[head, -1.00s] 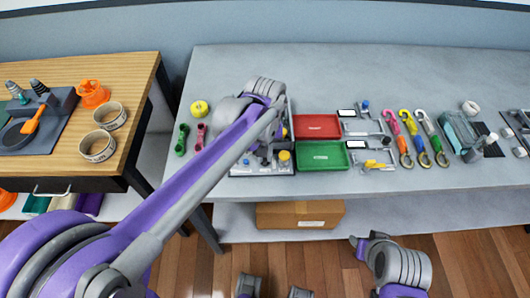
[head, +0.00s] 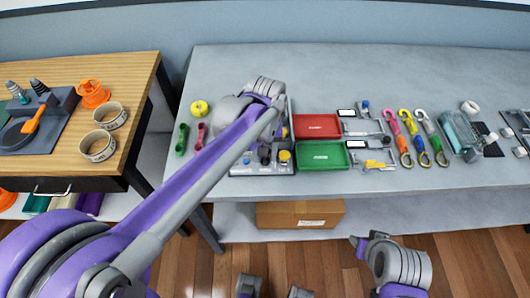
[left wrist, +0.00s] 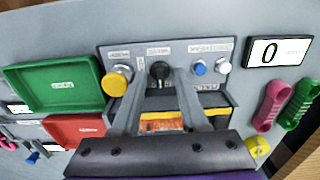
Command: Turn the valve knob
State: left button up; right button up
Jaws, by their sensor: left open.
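A control panel (left wrist: 215,50) carries a large yellow knob (left wrist: 117,80), a black knob (left wrist: 160,70), a blue button (left wrist: 199,68) and a white button (left wrist: 223,66). The labels above them are too small to read, so I cannot tell which is named the valve. My left gripper (left wrist: 164,72) is open, its two fingers reaching to either side of the black knob; contact is unclear. In the head view the yellow knob (head: 285,156) shows at the panel's right, and my arm covers part of the panel. My right gripper (head: 358,242) is low, in front of the table.
A red tray (head: 317,126) and a green tray (head: 322,155) lie right of the panel. Several coloured hooks (head: 407,125) lie further right. A green handle (head: 181,139) and a yellow round thing (head: 200,108) lie left. The grey table's back strip is clear.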

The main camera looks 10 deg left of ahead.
pick_arm(q)
notch_tip(320, 180, up, 11)
jog(key=p, duration=0.1)
dwell(0.4)
jog(key=shift+f, duration=0.1)
jog(key=s+a+f+m+t+p, duration=0.1)
jog(key=s+a+f+t+p, duration=0.1)
jog(key=s, duration=0.5)
jog(key=s+a+f+m+t+p, duration=0.2)
jog(key=s+a+f+t, duration=0.1)
jog(key=s+f, duration=0.4)
jog(key=shift+s+a, duration=0.5)
jog(key=shift+a, duration=0.3)
jog(key=shift+r, duration=0.1)
